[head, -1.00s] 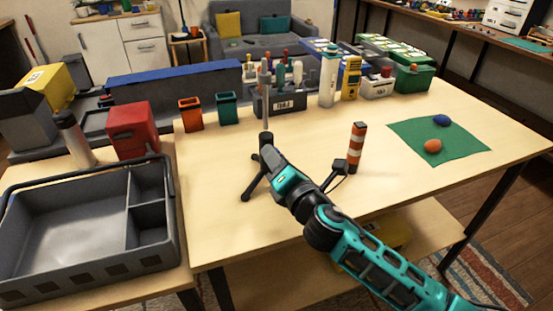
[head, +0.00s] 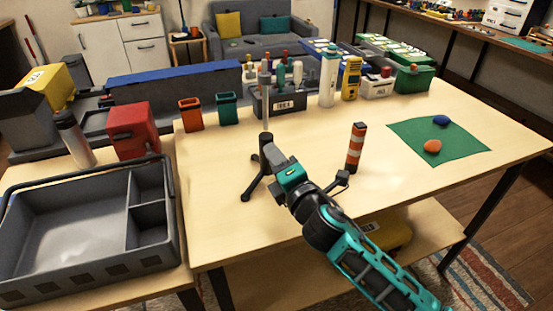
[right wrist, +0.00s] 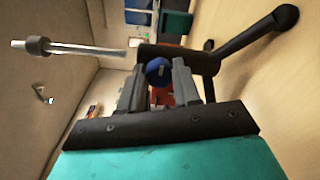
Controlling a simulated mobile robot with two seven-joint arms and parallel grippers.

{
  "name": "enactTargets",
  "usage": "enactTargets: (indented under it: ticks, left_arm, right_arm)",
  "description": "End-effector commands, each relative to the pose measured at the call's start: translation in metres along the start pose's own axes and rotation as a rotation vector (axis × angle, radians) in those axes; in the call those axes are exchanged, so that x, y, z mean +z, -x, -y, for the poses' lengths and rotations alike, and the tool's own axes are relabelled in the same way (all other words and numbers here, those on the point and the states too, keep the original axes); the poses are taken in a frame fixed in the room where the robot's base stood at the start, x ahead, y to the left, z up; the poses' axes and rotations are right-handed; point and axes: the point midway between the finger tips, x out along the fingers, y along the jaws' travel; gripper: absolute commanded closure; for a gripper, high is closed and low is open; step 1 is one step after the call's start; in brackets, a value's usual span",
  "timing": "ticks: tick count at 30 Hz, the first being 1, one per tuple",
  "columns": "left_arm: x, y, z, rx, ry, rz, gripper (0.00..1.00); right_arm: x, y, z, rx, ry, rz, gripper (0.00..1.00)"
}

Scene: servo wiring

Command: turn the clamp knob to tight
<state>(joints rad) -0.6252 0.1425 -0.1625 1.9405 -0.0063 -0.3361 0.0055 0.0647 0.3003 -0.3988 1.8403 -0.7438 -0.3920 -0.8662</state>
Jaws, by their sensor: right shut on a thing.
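A dark tripod stand (head: 248,194) with an upright metal rod (head: 265,105) stands on the table. In the right wrist view the rod (right wrist: 85,49) runs out to the left from the dark hub (right wrist: 195,58), and a leg (right wrist: 255,36) reaches to the upper right. A round blue clamp knob (right wrist: 158,70) sits at the hub between my right fingers. My right gripper (head: 275,160) is at the hub, shut on the knob; its fingers (right wrist: 159,78) flank the knob. The knob is hidden in the head view. My left gripper is not in view.
An orange-and-white striped post (head: 356,147) stands right of my right wrist. A grey divided tray (head: 75,240) is at left. Bins and a tool holder (head: 280,100) line the back.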

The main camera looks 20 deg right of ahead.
Motion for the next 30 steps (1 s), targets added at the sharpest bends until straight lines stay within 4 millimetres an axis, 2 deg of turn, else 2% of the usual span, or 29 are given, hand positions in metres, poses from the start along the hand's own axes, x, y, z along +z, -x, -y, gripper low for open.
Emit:
enactTargets:
  ticks: [5,6,14,23,26,30]
  left_arm:
    - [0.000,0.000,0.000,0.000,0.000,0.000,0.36]
    - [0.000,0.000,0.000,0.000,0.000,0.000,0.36]
    - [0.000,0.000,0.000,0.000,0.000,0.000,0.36]
    - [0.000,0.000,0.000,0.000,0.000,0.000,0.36]
    - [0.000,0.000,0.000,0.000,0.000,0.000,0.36]
    - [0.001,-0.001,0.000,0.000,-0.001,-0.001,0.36]
  right_arm:
    - [0.000,0.000,-0.001,0.001,0.001,0.000,0.99]
    - [0.000,0.000,-0.001,0.001,0.001,0.000,0.66]
    - [0.000,0.000,0.000,0.001,0.002,0.000,0.42]
    - [0.000,0.003,0.000,0.000,0.002,0.000,0.42]
    - [0.000,0.012,0.001,-0.001,0.003,-0.001,0.42]
    - [-0.001,0.035,0.002,-0.002,0.001,-0.001,0.42]
